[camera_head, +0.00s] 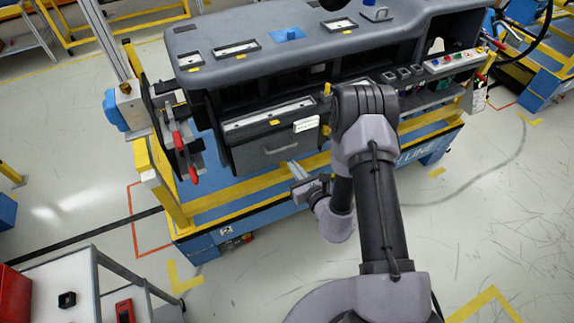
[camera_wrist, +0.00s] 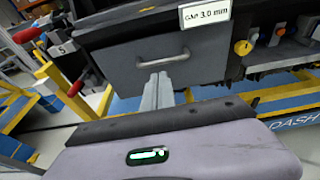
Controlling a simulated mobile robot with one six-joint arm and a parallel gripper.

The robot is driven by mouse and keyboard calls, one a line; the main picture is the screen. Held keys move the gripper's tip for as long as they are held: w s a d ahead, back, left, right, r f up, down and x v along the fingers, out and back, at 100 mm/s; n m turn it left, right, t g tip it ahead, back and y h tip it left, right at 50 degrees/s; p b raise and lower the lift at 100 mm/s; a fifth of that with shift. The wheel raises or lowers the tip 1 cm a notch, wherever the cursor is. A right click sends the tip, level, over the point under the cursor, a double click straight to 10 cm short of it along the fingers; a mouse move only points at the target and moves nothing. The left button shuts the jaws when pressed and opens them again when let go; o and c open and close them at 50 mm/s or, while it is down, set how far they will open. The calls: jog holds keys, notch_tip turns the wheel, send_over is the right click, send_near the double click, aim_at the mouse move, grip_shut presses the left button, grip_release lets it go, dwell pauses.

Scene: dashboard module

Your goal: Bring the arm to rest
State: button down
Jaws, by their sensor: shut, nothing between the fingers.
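My gripper (camera_head: 292,166) is at the lower front of the dashboard module (camera_head: 300,45), just below the grey glove box (camera_head: 275,147). In the wrist view its two pale fingers (camera_wrist: 158,78) are together and empty, pointing up at the glove box front (camera_wrist: 140,62) and overlapping it below the handle (camera_wrist: 163,59). I cannot tell whether they touch it. The glove box looks shut, with a white label reading "GAP 3.0 mm" (camera_wrist: 205,13) at its upper right. My arm is bent, reaching from the lower right of the head view and folding down to the gripper.
A yellow and blue stand (camera_head: 260,187) carries the module. Red-handled clamps (camera_head: 180,140) stick out at its left. A control panel with buttons (camera_head: 453,62) is at the right. A white cart (camera_head: 75,270) stands at lower left. Floor is clear right of my arm.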

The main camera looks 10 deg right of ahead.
jog(key=s+d+r, duration=0.2)
jog(key=s+r, duration=0.2)
jog(key=a+r+n+y+b, duration=0.1)
jog(key=a+r+n+y, duration=0.35)
jog(key=a+r, duration=0.2)
jog(key=s+a+r+n+g+y+b, duration=0.3)
jog(key=s+a+r+n+g+y, duration=0.4)
jog(key=s+a+r+n+g, duration=0.3)
jog(key=s+n+g+h+b, duration=0.3)
jog(key=s+n+g+h, duration=0.2)
jog(key=s+n, duration=0.45)
jog(key=s+d+r+n+t+h+b, duration=0.1)
jog(key=d+n+t+h, duration=0.1)
jog(key=d, duration=0.5)
jog(key=s+d+r+n+t+h+b, duration=0.1)
jog(key=s+d+n+t+h, duration=0.1)
jog(key=d+t+h, duration=0.2)
jog(key=d+h, duration=0.3)
jog(key=shift+d, duration=0.15)
jog(key=shift+r, duration=0.1)
